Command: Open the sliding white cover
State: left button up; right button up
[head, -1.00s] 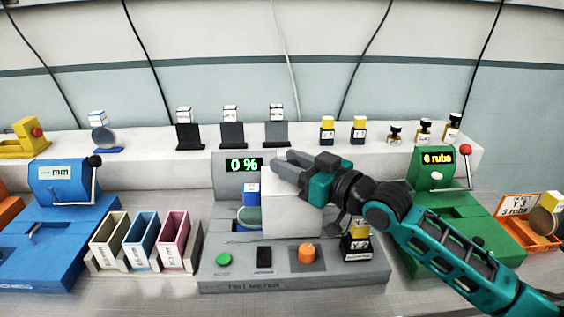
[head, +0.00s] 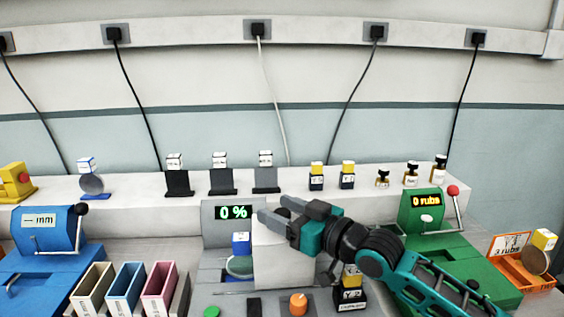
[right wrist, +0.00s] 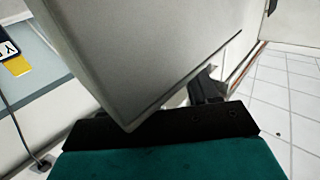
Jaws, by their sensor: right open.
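The white cover (head: 275,262) is a block-like box on the grey meter station, whose display (head: 233,213) reads 0 %. To its left, a blue-and-white module (head: 241,243) stands over a round greenish disc (head: 240,266) in the uncovered part. My right gripper (head: 279,213) is open at the top of the cover, its fingers pointing left. In the right wrist view, the cover's pale panel (right wrist: 130,55) fills the space before the gripper's black base, one finger (right wrist: 205,86) showing beside it. Contact cannot be told. My left gripper is not in view.
An orange knob (head: 298,304) and a dark-and-yellow module (head: 350,290) stand in front and to the right. Colored bins (head: 125,285) and a blue machine (head: 45,230) are left; a green machine (head: 425,215) is right. Several modules line the back shelf (head: 130,190).

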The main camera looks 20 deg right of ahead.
notch_tip(320, 180, up, 20)
jog(key=p, duration=0.2)
dwell(0.4)
